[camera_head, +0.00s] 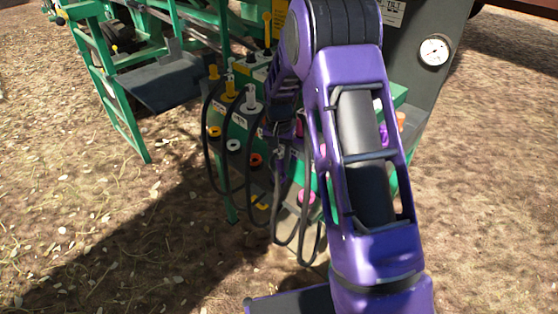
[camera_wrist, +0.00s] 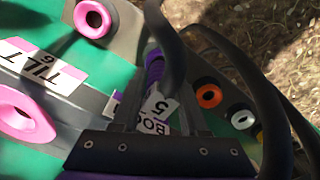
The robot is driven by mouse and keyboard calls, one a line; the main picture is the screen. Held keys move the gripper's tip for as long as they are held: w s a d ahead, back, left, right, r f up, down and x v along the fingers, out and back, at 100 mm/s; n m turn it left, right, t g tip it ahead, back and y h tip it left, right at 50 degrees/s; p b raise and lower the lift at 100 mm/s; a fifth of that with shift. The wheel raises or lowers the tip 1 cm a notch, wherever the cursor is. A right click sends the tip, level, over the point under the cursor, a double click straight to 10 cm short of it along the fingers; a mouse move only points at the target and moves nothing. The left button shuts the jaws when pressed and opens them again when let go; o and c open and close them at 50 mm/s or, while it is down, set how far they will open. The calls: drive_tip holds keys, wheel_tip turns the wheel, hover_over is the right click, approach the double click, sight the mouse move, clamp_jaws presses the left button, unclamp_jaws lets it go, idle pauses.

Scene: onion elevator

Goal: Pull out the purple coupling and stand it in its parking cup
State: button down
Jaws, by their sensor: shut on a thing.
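The purple coupling (camera_wrist: 155,68) shows in the wrist view as a ribbed purple body between my fingers, with a black hose passing close over it. My gripper (camera_wrist: 157,88) is shut on it. A white tag reading "5" and part of a word lies just below it in the picture. Whether the coupling still sits in a socket is hidden. In the head view my gripper (camera_head: 281,146) is at the front of the green panel, mostly covered by my purple arm. The purple coupling and its parking cup cannot be made out there.
The green panel carries yellow, white and orange sockets (camera_head: 256,159); orange (camera_wrist: 209,96) and white ones show in the wrist view, beside pink rings (camera_wrist: 93,19). Black hoses (camera_head: 222,165) loop down in front. A pink cup (camera_head: 307,197) sits low. A gauge (camera_head: 434,51) is at right.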

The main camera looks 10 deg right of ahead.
sight(279, 151)
drive_tip(key=shift+f, duration=0.5)
idle(0.4)
idle(0.4)
unclamp_jaws()
idle(0.4)
drive_tip(key=shift+r+p, duration=2.35)
drive_tip(key=shift+r, duration=1.2)
